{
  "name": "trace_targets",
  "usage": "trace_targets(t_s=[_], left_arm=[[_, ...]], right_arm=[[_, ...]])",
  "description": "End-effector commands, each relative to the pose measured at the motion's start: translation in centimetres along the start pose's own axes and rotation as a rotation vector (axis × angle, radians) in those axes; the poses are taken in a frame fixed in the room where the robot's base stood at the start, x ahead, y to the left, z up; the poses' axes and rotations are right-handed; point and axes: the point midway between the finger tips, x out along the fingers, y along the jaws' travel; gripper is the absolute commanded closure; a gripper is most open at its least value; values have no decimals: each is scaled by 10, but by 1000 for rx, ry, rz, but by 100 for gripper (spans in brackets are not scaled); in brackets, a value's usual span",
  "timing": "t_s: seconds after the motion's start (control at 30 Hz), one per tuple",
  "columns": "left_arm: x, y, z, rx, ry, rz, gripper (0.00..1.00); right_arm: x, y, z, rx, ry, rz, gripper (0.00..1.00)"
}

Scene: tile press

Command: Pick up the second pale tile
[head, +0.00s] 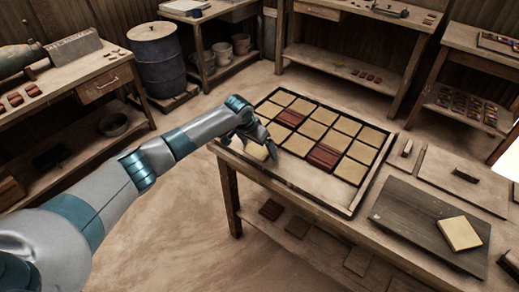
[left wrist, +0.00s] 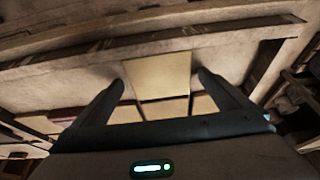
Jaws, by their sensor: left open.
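My left gripper (head: 262,148) is over the left end of a dark-framed tray (head: 340,206) on the workbench. Its fingers are apart. A pale square tile (head: 256,152) shows just beneath it, partly hidden by the gripper. In the left wrist view the pale tile (left wrist: 158,75) lies between the two open fingertips (left wrist: 160,78); whether they touch it I cannot tell. Several other pale tiles (head: 344,125) and dark red tiles (head: 323,157) fill rows in the tray. Another pale tile (head: 460,233) lies on a dark board at the right. My right gripper is not in view.
The dark board (head: 410,213) lies on the bench right of the tray, with small tools (head: 466,175) behind it. The tray's front strip is bare. More tiles (head: 297,227) lie on the shelf below. A blue barrel (head: 158,65) and side benches stand behind.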

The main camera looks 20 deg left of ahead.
Motion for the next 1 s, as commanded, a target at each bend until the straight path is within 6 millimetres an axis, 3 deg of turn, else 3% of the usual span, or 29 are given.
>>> trace_targets(t_s=[0.67, 0.9, 1.0], left_arm=[[1, 0, 1, -1, -1, 0, 3], [1, 0, 1, 0, -1, 0, 55], [1, 0, 0, 0, 1, 0, 55]], right_arm=[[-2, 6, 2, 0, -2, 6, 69], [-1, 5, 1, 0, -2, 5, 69], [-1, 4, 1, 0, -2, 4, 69]])
